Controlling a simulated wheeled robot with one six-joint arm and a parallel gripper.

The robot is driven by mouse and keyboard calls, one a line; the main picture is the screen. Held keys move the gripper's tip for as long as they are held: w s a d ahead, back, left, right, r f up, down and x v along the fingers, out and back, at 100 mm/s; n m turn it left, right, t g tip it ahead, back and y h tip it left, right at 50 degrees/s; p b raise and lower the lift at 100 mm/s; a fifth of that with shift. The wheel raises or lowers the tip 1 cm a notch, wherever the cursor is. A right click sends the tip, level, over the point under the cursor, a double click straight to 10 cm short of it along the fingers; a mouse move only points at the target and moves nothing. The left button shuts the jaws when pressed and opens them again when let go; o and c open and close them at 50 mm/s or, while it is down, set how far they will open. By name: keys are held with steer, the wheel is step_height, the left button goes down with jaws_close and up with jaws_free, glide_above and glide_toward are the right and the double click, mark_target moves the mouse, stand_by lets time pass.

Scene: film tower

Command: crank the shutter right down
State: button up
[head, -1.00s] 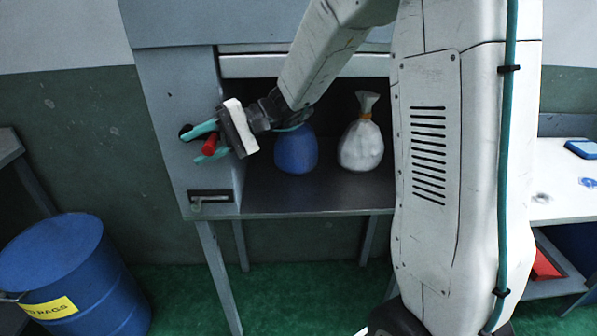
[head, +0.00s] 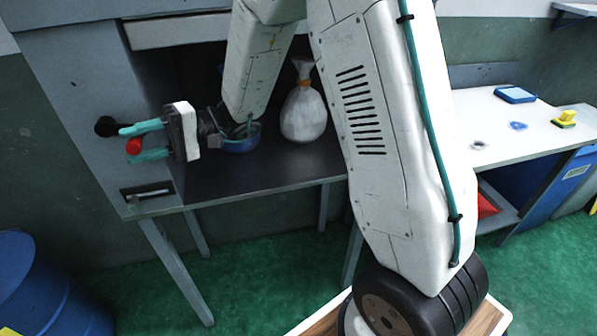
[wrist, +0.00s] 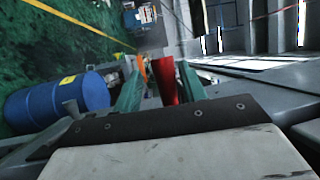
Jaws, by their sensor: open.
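The shutter (head: 180,29) is a pale horizontal bar high in the cabinet opening, with the dark bay open below it. The crank on the cabinet's left side panel has a black hub (head: 107,126) and a red handle (head: 134,146). My gripper (head: 127,144) is open, its two teal fingers on either side of the red handle. In the wrist view the red handle (wrist: 165,80) stands between the fingers of my gripper (wrist: 160,85), closer to the right one. I cannot tell whether a finger touches it.
A white tied bag (head: 303,110) and a blue bag (head: 240,143), mostly hidden behind my arm, sit on the bay floor. A dark slot with a metal bar (head: 147,193) is below the crank. A blue barrel (head: 40,290) stands at lower left; a white bench (head: 500,125) is at right.

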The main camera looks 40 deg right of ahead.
steer(key=d, duration=0.5)
steer(key=s+d+r+n+g+h, duration=0.1)
steer(key=s+g+h, duration=0.1)
steer(key=s+h, duration=0.35)
steer(key=s+d+r+g+h, duration=0.1)
steer(key=s+r+g+h, duration=0.1)
steer(key=s, duration=0.7)
steer(key=s+d+f+m+t+h, duration=0.1)
steer(key=s+d+t+h, duration=0.2)
steer(key=s+d+h, duration=0.6)
steer(key=shift+s+d+f+t, duration=0.25)
steer(key=shift+s+d+t, duration=0.15)
steer(key=shift+s+d, duration=0.3)
steer(key=shift+a, duration=0.1)
steer(key=shift+c, duration=0.2)
